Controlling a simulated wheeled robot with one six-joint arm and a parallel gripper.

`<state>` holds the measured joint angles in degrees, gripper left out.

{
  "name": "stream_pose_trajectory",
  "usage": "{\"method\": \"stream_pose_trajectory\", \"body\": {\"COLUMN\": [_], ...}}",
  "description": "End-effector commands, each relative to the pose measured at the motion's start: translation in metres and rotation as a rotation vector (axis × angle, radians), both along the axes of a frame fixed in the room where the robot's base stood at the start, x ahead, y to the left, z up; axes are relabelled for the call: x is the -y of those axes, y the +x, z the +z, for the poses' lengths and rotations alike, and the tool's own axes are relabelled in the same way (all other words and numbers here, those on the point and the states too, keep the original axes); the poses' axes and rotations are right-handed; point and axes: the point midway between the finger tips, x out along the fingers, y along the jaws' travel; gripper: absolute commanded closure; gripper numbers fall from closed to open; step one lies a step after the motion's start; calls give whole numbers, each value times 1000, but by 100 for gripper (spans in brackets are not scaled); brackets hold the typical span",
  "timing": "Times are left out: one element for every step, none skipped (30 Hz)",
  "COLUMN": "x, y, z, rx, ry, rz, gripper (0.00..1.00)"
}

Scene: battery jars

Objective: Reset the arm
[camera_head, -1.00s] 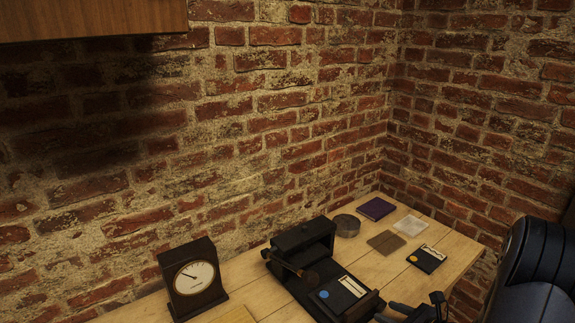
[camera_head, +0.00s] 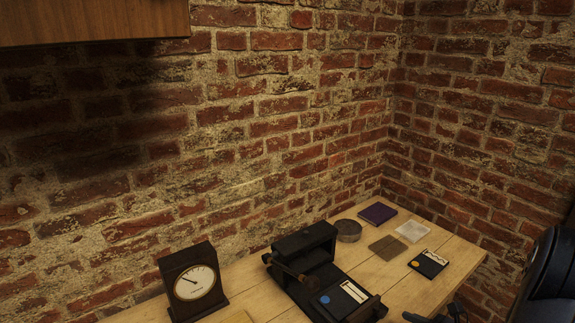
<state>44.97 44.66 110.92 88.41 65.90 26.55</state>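My gripper (camera_head: 433,315) shows at the bottom edge, right of the black device. Only its dark finger ends are in frame, spread apart with nothing seen between them. My black arm (camera_head: 545,265) fills the lower right edge. The rest of the gripper is cut off by the frame.
A wooden table (camera_head: 385,278) runs along brick walls.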

Motion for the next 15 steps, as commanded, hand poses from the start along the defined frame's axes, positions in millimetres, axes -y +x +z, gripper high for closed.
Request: {"method": "stream_pose_trajectory", "body": {"x": [6, 9, 13, 15, 18, 22, 24, 26, 30, 32, 34, 37, 37, 32, 28], "y": [-7, -11, -16, -20, -23, -28, -32, -35, -39, -43, -46, -50, -52, -46, -41], "z": [3, 5, 8, 10, 12, 14, 16, 18, 20, 21, 23, 25, 25, 23, 20], "rx": [1, 1, 1, 1, 2, 1, 1, 1, 0, 0, 0, 0, -1, -2, -3], "ry": [-2, -2, -1, -2, -3, -3, -2, -1, -1, -2, -2, -1, 0, 2, 2], "rz": [-6, -6, -6, -5, -5, -5, -6, -5, -5, -5, -5, -5, -2, 4, 5], "gripper": [55, 55, 55, 55, 55, 55, 55, 55, 55, 55, 55, 55, 55, 55, 55]}}
